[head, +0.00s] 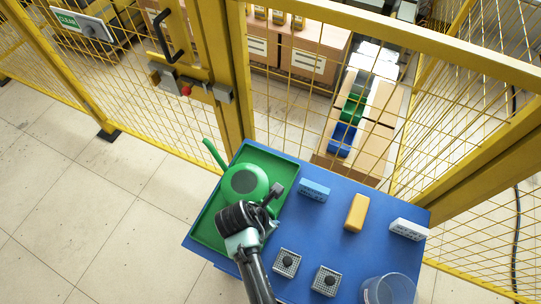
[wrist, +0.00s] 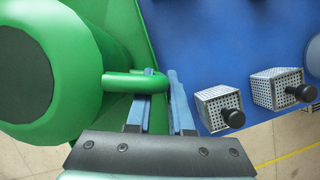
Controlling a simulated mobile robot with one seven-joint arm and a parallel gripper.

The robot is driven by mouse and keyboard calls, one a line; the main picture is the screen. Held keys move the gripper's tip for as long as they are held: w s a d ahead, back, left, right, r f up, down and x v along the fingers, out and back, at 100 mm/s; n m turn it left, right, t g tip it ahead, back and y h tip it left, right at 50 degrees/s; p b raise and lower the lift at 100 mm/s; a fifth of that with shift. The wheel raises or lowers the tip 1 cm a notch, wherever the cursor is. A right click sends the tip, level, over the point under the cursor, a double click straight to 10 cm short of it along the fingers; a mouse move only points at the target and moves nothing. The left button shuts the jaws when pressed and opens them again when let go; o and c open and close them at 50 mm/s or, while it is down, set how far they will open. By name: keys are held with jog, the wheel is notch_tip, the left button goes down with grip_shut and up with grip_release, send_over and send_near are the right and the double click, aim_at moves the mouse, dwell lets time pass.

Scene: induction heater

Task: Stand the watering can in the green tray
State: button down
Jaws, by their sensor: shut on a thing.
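The green watering can (head: 243,183) is upright over the green tray (head: 206,228), its spout pointing up-left past the tray's edge. In the wrist view, the can (wrist: 85,60) fills the left side, with its dark round top opening and its handle reaching right. My gripper (wrist: 161,85) is shut on the handle, with the blue fingers on either side of it. In the head view, my gripper (head: 266,228) is partly hidden by my wrist, at the can's near side. I cannot tell whether the can's base touches the tray floor.
The blue table (head: 340,243) also holds a blue block (head: 314,189), a yellow block (head: 357,212), a white block (head: 409,229), two grey perforated cubes (head: 287,263) with black knobs, and a clear container (head: 390,290). A yellow mesh fence (head: 300,120) stands behind the table.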

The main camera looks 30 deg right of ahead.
jog(key=shift+w+f, duration=0.1)
jog(key=c, duration=0.8)
grip_release()
